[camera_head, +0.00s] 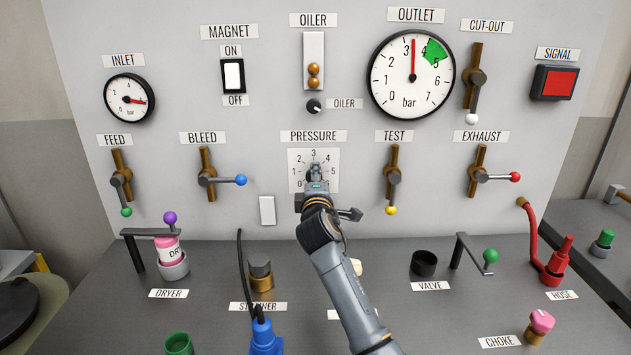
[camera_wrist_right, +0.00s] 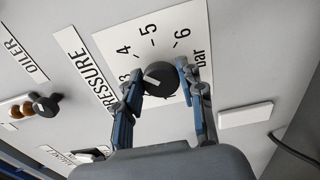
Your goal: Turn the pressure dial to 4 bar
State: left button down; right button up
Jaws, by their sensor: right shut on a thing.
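The pressure dial (camera_wrist_right: 161,79) is a round dark knob on a white scale plate (camera_head: 298,160) marked up to 6 bar. In the right wrist view its white mark points close to the 3. My right gripper (camera_head: 316,177) is at the dial, its two fingers on opposite sides of the knob, shut on it. In the head view the gripper hides most of the dial. My left gripper is not in view.
The bleed lever (camera_head: 226,181) is left of the dial and the test lever (camera_head: 392,185) right of it. The small oiler knob (camera_head: 314,106) sits above. A bench below carries a dryer (camera_head: 171,255), a blue plug (camera_head: 264,338) and a red hose (camera_head: 535,236).

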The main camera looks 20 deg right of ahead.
jog(key=shift+f, duration=0.1)
dwell(0.3)
jog(key=o, duration=1.2)
jog(key=shift+c, duration=0.2)
jog(key=v, duration=1.2)
